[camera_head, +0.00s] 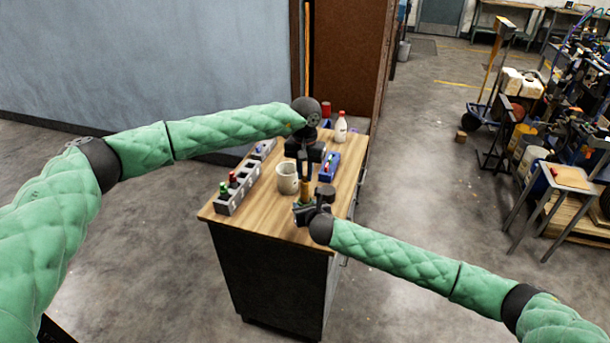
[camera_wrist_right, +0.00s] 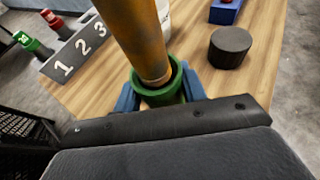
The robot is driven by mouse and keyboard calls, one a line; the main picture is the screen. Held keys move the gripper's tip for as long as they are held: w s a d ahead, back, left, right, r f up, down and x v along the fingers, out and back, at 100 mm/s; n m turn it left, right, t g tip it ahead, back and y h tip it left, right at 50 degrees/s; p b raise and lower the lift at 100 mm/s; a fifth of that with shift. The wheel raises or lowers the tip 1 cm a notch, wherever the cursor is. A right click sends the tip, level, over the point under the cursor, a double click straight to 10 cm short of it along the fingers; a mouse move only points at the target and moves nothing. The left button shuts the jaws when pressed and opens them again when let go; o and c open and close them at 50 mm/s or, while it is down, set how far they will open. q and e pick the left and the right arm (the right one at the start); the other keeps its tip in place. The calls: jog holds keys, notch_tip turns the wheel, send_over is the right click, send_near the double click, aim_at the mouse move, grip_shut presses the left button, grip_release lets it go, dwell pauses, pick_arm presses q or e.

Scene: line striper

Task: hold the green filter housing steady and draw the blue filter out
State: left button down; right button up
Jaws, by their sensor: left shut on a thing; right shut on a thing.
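The green filter housing (camera_wrist_right: 158,92) stands upright in the right wrist view, between the blue fingers of my right gripper (camera_wrist_right: 160,95), which is shut on it. In the head view my right gripper (camera_head: 304,204) is low at the table's near edge. The filter (camera_wrist_right: 138,38) looks orange-brown, not blue. It rises from the housing's mouth, slightly tilted, with its lower end at or inside the rim; how deep it sits is unclear. In the head view the filter (camera_head: 305,187) stands below my left gripper (camera_head: 305,176), which is shut on its upper part. The filter's top is hidden.
A black round cap (camera_wrist_right: 231,46) lies on the wooden table (camera_head: 262,216) beside the housing. A cream mug (camera_head: 288,178) stands close left. A numbered grey rack (camera_head: 238,190) holds red and green bottles. A blue box (camera_head: 329,168) and white bottle (camera_head: 341,128) stand farther back.

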pick_arm(q)
jog(key=shift+r, duration=1.85)
pick_arm(e)
jog(key=o, duration=1.3)
